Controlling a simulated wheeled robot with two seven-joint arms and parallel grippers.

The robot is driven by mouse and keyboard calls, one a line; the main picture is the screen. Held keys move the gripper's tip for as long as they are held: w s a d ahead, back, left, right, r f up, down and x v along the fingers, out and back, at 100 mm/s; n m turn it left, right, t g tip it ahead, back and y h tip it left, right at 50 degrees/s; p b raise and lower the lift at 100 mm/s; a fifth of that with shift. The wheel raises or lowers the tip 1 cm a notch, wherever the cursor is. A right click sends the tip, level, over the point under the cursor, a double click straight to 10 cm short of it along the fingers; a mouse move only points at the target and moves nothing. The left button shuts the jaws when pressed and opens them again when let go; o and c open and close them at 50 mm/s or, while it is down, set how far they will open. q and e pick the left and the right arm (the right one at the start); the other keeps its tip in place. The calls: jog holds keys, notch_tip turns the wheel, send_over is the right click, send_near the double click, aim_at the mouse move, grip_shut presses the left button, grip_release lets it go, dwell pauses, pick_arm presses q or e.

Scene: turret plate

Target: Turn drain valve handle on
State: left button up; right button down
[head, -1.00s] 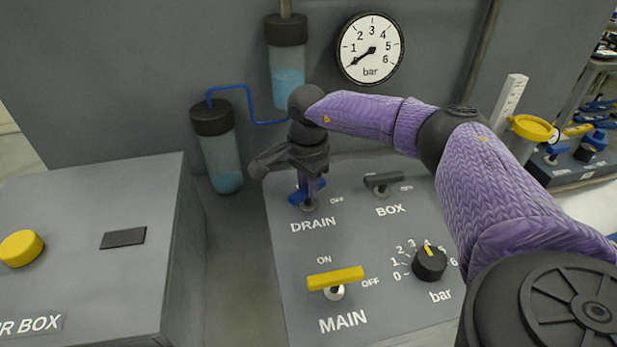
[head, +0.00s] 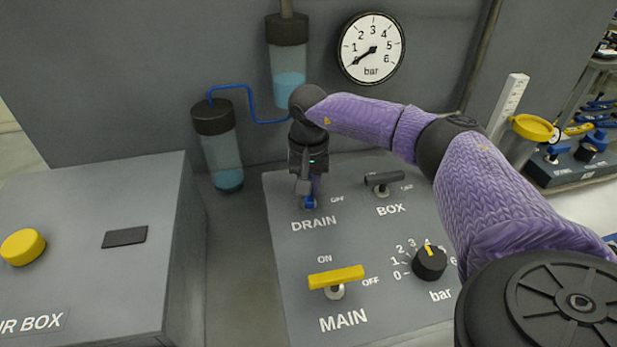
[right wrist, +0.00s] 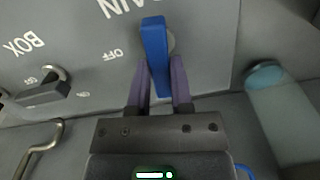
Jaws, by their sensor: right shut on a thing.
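The blue drain valve handle (head: 309,201) stands above the DRAIN label on the grey panel (head: 285,265). It now lies along the panel's front-to-back line, across from the OFF mark at its right. In the right wrist view, the handle (right wrist: 156,55) lies between the two purple fingers of my right gripper (right wrist: 162,72), with OFF to one side. In the head view, my right gripper (head: 311,187) reaches down from behind and is shut on the handle, hiding its far part and any ON mark. My left gripper is in neither view.
The grey BOX handle (head: 384,179) is right of the drain handle, the yellow MAIN handle (head: 336,277) is in front, and the black bar knob (head: 429,263) is front right. Two cylinders (head: 218,150) (head: 288,62) stand behind.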

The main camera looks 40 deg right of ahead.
jog(key=shift+n, duration=0.8)
jog(key=c, duration=0.5)
grip_release()
notch_tip(320, 180, up, 10)
jog(key=shift+p, duration=0.75)
